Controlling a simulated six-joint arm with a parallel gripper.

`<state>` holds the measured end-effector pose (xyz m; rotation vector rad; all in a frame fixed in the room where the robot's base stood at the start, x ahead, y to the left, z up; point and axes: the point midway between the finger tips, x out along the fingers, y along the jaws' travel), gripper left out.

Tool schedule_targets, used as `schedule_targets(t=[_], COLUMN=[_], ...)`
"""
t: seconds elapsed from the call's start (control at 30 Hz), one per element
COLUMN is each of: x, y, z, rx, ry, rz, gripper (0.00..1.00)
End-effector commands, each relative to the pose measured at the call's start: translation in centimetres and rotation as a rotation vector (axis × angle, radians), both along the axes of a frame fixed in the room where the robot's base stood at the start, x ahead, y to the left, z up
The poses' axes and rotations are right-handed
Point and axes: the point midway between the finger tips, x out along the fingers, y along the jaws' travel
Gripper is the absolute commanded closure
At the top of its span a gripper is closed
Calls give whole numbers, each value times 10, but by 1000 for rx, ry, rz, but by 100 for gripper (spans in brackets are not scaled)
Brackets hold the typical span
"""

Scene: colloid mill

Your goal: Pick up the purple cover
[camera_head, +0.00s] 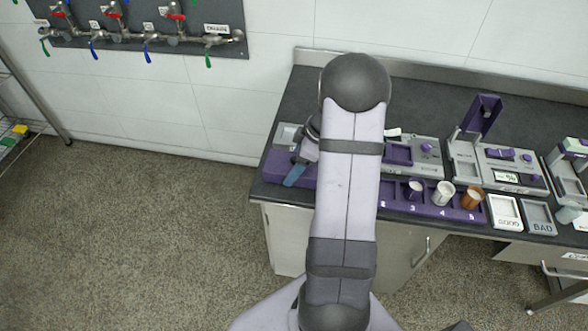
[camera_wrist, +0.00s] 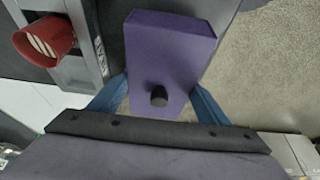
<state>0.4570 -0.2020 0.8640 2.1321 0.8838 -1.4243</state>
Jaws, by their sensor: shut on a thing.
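The purple cover (camera_wrist: 165,50) fills the upper middle of the wrist view, a blocky purple piece with a small dark knob near its lower end. My gripper (camera_wrist: 157,96) has its blue fingers on both sides of the cover's lower part and is shut on it. In the head view my gripper (camera_head: 294,175) is at the left end of the bench, partly behind my arm. I cannot clearly separate the cover from other purple parts there.
A red cup (camera_wrist: 45,40) sits in a grey holder left of the cover. A purple rack (camera_head: 425,208) with several cups lies along the bench front. Grey devices (camera_head: 465,165) stand behind it, one with a raised purple lid (camera_head: 482,115). Open floor (camera_head: 140,220) lies left.

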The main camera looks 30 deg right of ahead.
Motion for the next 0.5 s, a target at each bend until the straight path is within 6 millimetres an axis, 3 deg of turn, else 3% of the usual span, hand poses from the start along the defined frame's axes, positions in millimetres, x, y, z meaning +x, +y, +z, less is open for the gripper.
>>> schedule_targets(t=[0.3,0.5], x=[1,0], y=[-1,0], z=[53,74], rx=[-2,-1], ry=[-4,-2], rz=[-1,-1], gripper=[53,53])
